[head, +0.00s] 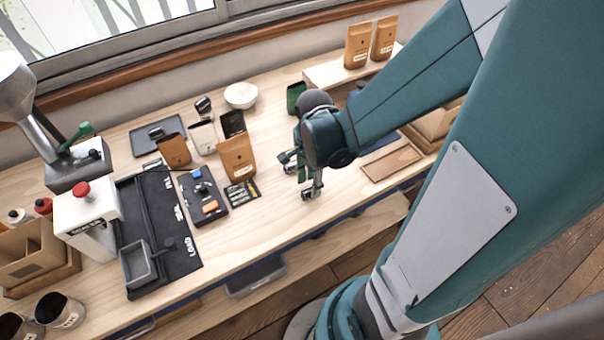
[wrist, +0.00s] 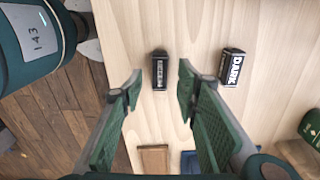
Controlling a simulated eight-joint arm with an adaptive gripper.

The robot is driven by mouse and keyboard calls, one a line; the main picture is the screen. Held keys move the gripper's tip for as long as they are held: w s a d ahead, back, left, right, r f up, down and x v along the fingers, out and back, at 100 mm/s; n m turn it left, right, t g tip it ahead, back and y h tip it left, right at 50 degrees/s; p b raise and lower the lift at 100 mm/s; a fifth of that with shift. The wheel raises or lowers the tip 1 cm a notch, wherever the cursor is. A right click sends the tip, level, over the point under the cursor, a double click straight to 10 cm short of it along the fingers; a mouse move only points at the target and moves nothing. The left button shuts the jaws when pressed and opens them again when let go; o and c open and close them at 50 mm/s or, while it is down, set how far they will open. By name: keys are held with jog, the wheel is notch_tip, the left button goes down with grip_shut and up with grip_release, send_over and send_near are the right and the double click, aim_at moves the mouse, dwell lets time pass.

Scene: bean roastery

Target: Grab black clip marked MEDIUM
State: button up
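A small black clip (wrist: 160,72) with pale lettering, too small to read clearly, lies on the wooden table in the wrist view. A second black clip marked DARK (wrist: 232,67) lies to its right, outside my fingers. My gripper (wrist: 160,76) is open and empty, with its green-padded fingers on either side of the first clip in the picture. I cannot tell the height gap between the fingertips and the clip. In the head view my gripper (head: 298,177) hangs over the middle of the table, pointing down. I cannot make out either clip in that view.
A wooden tray (head: 391,164) is to the right.

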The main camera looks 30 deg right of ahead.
jog(key=shift+f+b, duration=0.4)
jog(key=shift+f, duration=1.55)
jog(key=shift+c, duration=0.4)
jog(key=c, duration=0.7)
